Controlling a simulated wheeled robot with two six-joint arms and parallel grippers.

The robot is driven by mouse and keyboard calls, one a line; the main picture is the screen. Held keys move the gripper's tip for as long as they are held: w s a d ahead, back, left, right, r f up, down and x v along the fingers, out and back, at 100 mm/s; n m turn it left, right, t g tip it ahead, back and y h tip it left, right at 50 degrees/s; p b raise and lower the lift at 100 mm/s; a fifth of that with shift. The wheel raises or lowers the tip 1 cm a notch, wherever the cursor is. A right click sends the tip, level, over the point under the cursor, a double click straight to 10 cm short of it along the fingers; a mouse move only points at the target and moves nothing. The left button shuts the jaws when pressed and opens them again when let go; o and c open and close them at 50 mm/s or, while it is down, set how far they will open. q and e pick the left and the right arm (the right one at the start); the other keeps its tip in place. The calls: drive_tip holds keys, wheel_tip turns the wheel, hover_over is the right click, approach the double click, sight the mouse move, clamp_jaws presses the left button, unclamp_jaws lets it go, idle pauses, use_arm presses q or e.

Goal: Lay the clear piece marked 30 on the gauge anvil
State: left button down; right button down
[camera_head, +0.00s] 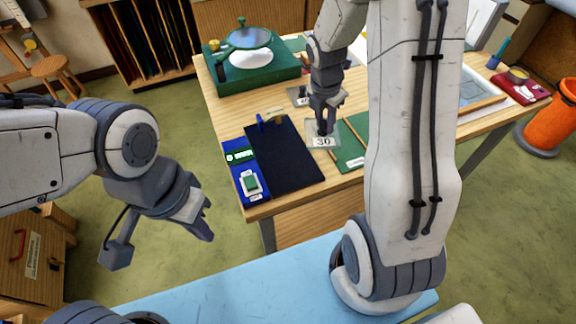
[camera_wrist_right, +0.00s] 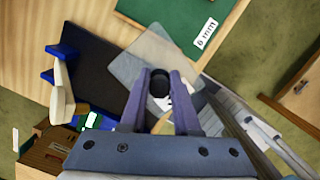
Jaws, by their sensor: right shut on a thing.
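The clear piece marked 30 (camera_head: 322,141) shows in the head view at the right edge of the dark mat, beside the green sheets. In the wrist view the clear piece (camera_wrist_right: 148,52) spreads out beyond the fingertips. My right gripper (camera_head: 325,118) points down and is shut on this piece near its edge; it also shows in the wrist view (camera_wrist_right: 160,85). I cannot tell whether the piece touches the table. My left gripper (camera_head: 207,222) is open and empty, off the table at the left. I cannot surely make out the gauge anvil; a small grey plate with a dark knob (camera_head: 299,95) stands behind the right gripper.
The dark mat (camera_head: 285,160) has a blue strip (camera_head: 236,178) with a green square on its left and a blue-and-tan tool at its back. A green case (camera_head: 258,77) stands at the back left. Green sheets (camera_head: 352,132) lie right of the piece. An orange bin (camera_head: 552,125) stands right.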

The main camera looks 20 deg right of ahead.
drive_tip(key=d+n, duration=0.1)
drive_tip(key=n, duration=0.1)
drive_tip(key=r+n, duration=0.1)
drive_tip(key=n, duration=0.1)
drive_tip(key=shift+w+d+r+t, duration=0.1)
drive_tip(key=shift+d+r+t, duration=0.1)
drive_tip(key=shift+d+t, duration=0.15)
drive_tip(key=shift+a+f, duration=0.15)
drive_tip(key=shift+a, duration=0.1)
hover_over(290, 163)
drive_tip(key=f, duration=0.6)
drive_tip(key=shift+s+a+f, duration=0.1)
drive_tip(key=shift+s+f, duration=0.15)
drive_tip(key=shift+a+f, duration=0.15)
drive_tip(key=shift+f, duration=1.9)
drive_tip(key=shift+f+b, duration=0.2)
drive_tip(key=shift+b, duration=0.1)
drive_tip(key=c, duration=0.6)
unclamp_jaws()
drive_tip(key=shift+c, duration=0.2)
